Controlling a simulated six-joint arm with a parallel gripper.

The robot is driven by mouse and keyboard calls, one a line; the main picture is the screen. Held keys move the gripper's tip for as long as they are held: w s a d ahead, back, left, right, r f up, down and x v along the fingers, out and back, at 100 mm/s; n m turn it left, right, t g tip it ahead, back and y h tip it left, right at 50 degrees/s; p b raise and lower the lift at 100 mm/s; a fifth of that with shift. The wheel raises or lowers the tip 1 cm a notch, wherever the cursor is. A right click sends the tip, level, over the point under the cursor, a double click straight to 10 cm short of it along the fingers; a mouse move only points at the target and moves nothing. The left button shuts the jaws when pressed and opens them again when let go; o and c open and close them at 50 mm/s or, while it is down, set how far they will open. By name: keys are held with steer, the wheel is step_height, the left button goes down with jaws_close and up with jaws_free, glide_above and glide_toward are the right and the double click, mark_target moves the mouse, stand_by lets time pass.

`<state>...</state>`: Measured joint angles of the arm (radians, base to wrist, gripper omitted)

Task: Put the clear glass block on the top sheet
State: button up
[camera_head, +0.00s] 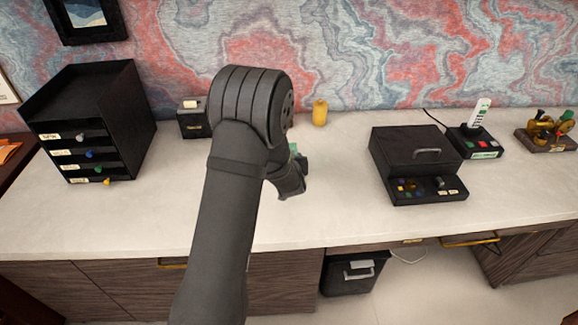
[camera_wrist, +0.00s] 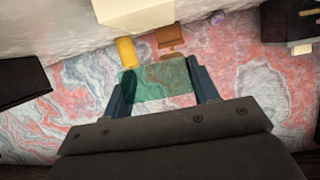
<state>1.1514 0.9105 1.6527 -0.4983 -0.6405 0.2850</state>
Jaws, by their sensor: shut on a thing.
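My gripper (camera_wrist: 158,76) is shut on a see-through, green-tinted glass block (camera_wrist: 153,84), which spans the space between the two fingers in the wrist view. In the head view my gripper (camera_head: 301,162) is mostly hidden behind my arm, and only a small green bit of the block (camera_head: 293,148) shows. The block is held above the desk. A pale, thick slab (camera_wrist: 135,10) shows at the top edge of the wrist view; it may be the stack with the top sheet, but I cannot tell. My arm may hide it in the head view.
A yellow cylinder (camera_head: 320,112) stands near the wall. A black drawer unit (camera_head: 128,112) and a small black box (camera_head: 193,120) stand left, a black case (camera_head: 412,150) and phone dock (camera_head: 474,143) right. The desk (camera_head: 345,205) is clear in front.

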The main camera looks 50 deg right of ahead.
steer(key=shift+f, duration=1.7)
steer(key=shift+f, duration=0.1)
steer(key=shift+f, duration=0.1)
steer(key=o, duration=1.3)
steer(key=shift+s+r, duration=0.1)
steer(key=shift+r, duration=0.1)
steer(key=v, duration=1.2)
